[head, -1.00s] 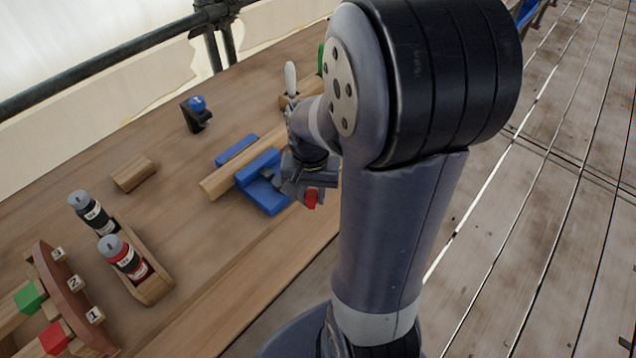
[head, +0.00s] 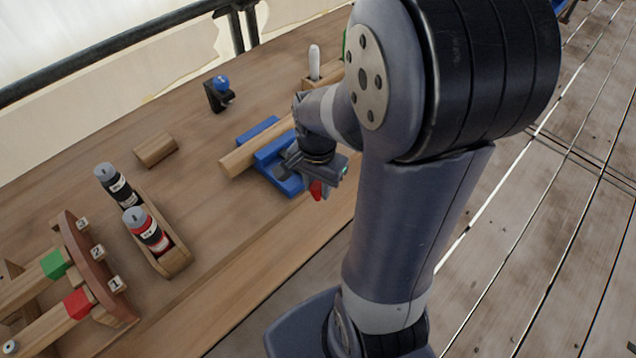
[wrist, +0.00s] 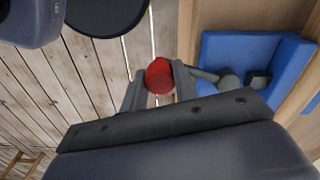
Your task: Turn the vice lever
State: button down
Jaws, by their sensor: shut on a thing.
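The blue vice (head: 277,168) sits at the bench's front edge with a wooden bar (head: 240,158) lying across it. It also shows in the wrist view (wrist: 235,47). A grey lever runs out from the vice and ends in a red knob (wrist: 160,76). In the head view the red knob (head: 317,190) shows just below my gripper (head: 318,180). My gripper (wrist: 158,84) is shut on the red knob, one finger on each side of it. My arm hides part of the vice and the bench behind it.
A wooden holder (head: 176,262) carries a black bottle (head: 117,186) and a red bottle (head: 147,231). A numbered rack (head: 80,255) holds bars with green and red ends. A wooden block (head: 155,150) and a blue-knobbed black fixture (head: 217,97) stand farther back. Bare bench lies between.

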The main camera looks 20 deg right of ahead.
jog(key=c, duration=1.1)
grip_release()
notch_tip(320, 180, up, 11)
jog(key=shift+p, duration=0.4)
jog(key=shift+f, duration=0.15)
notch_tip(320, 180, down, 11)
jog(key=shift+r+b, duration=0.2)
jog(key=shift+b, duration=0.2)
jog(key=shift+f, duration=0.15)
jog(key=shift+d, duration=0.15)
